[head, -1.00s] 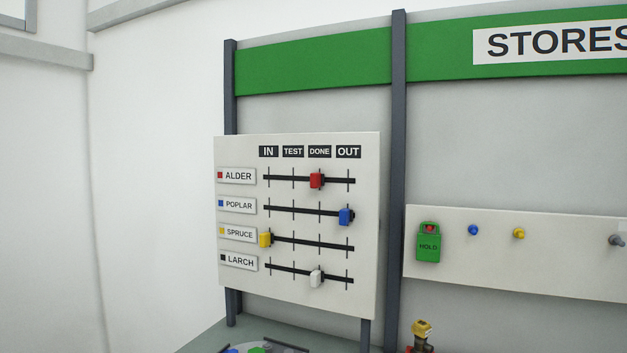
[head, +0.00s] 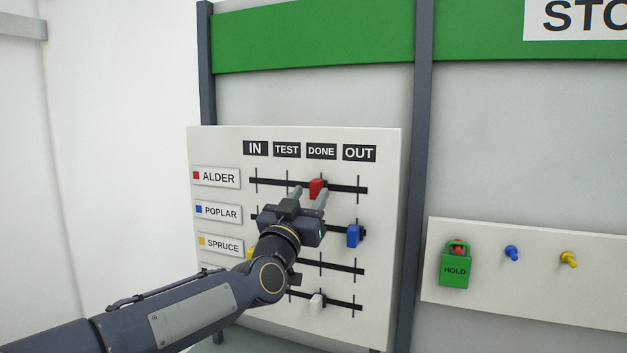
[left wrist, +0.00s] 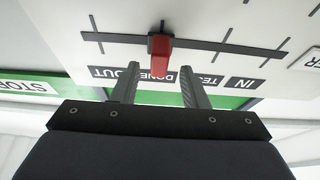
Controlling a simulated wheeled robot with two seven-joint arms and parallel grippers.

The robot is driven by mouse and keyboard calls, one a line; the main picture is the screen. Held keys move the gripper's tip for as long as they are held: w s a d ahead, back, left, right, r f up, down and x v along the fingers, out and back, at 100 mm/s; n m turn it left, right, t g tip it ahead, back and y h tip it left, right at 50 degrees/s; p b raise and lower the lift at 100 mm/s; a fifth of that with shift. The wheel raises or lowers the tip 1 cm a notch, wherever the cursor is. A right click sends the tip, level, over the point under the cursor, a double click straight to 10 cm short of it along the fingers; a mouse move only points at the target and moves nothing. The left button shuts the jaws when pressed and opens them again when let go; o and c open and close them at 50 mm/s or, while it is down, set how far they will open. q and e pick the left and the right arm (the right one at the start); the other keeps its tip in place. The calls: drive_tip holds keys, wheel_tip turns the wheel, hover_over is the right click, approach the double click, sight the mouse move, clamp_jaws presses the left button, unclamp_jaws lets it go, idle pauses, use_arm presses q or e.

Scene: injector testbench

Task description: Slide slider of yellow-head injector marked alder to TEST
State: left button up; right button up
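The red slider (head: 317,188) sits on the ALDER row's track (head: 345,189) under the DONE label (head: 321,151). The TEST label (head: 286,149) is one column to its left. The ALDER nameplate (head: 216,177) has a small red square. My left gripper (head: 309,196) is at the board with its fingers pointing at the red slider. In the left wrist view the red slider (left wrist: 160,55) shows between and beyond the two spread fingers (left wrist: 157,84), which do not visibly touch it. My right gripper is not in view. No yellow-head injector shows clearly.
The blue slider (head: 353,236) is under OUT on the POPLAR row. A yellow slider (head: 251,253) is mostly hidden by my left arm. A white slider (head: 316,304) is on the lowest row. A green HOLD padlock (head: 456,267) and pegs are on the panel at right.

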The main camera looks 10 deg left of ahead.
sight(313, 189)
use_arm(q)
drive_tip(key=shift+p+x, duration=0.5)
drive_tip(key=shift+x, duration=1.05)
drive_tip(key=shift+c, duration=0.4)
clamp_jaws()
